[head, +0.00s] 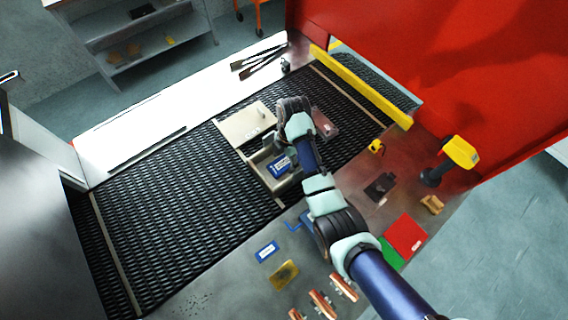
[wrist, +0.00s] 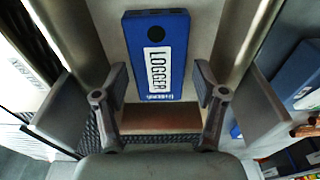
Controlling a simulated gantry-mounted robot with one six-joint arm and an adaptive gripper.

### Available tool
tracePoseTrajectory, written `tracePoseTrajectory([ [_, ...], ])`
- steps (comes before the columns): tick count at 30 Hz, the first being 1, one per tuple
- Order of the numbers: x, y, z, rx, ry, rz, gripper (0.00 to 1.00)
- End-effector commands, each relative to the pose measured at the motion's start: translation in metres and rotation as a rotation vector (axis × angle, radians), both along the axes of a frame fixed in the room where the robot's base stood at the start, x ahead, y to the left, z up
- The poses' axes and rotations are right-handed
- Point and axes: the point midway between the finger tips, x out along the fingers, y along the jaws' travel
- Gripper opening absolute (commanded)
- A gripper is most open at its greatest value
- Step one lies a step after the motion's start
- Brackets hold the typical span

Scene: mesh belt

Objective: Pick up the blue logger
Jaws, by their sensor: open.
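The blue logger (wrist: 157,60) has a white LOGGER label and a round dark spot. In the wrist view it lies between beige walls, its lower part between my fingertips. My gripper (wrist: 160,85) is open, one finger on each side of the logger, with a gap at each side; I cannot tell the height difference. In the head view the logger (head: 280,166) shows blue in a beige tray (head: 262,160) on the mesh belt, beside my arm. My fingers are not clear there, hidden by the arm.
The mesh belt (head: 160,225) stretches left of the tray. A beige lid-like plate (head: 245,122) lies beside it. A yellow bar (head: 365,90) and a yellow-headed scanner (head: 458,152) stand to the right. A red pad (head: 405,235), a blue-edged card (head: 267,251) and clamps (head: 322,303) lie in front.

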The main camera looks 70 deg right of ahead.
Motion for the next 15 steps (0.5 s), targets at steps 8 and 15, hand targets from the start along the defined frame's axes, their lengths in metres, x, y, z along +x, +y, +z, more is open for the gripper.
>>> tracePoseTrajectory([
  [8,0.0008,0.0011,-0.0094,-0.001,0.0,0.0,0.71],
  [15,0.0007,0.001,-0.0092,-0.001,0.0,0.0,0.36],
])
